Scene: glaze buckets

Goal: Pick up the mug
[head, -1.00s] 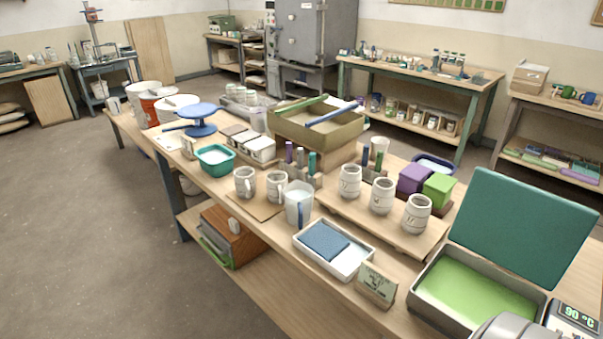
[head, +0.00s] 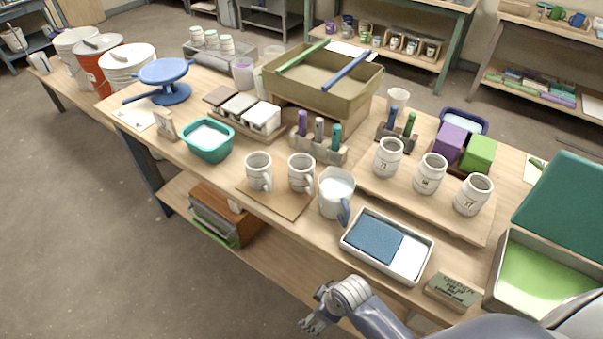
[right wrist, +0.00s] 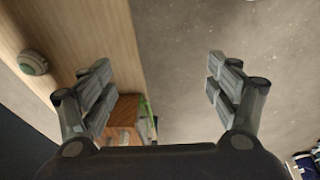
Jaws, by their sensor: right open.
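Two pale mugs, a left one (head: 258,172) and a right one (head: 301,174), stand upright on a thin wooden board (head: 275,203) near the table's front edge. A larger white mug-like jug (head: 336,192) with a blue handle stands just right of them. Three pale barrel-shaped mugs with dark numbers, the left (head: 388,157), middle (head: 430,173) and right (head: 473,195), stand on a raised board further right. My right gripper (head: 312,324) is below and in front of the table edge, apart from all mugs. In the right wrist view it (right wrist: 160,68) is open and empty.
A white tray with a blue sponge-like block (head: 373,240), a small sign (head: 453,292) and an open green-filled box (head: 545,281) line the front right. A teal tub (head: 208,140) stands left of the mugs. A wooden box (head: 222,214) sits on the lower shelf.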

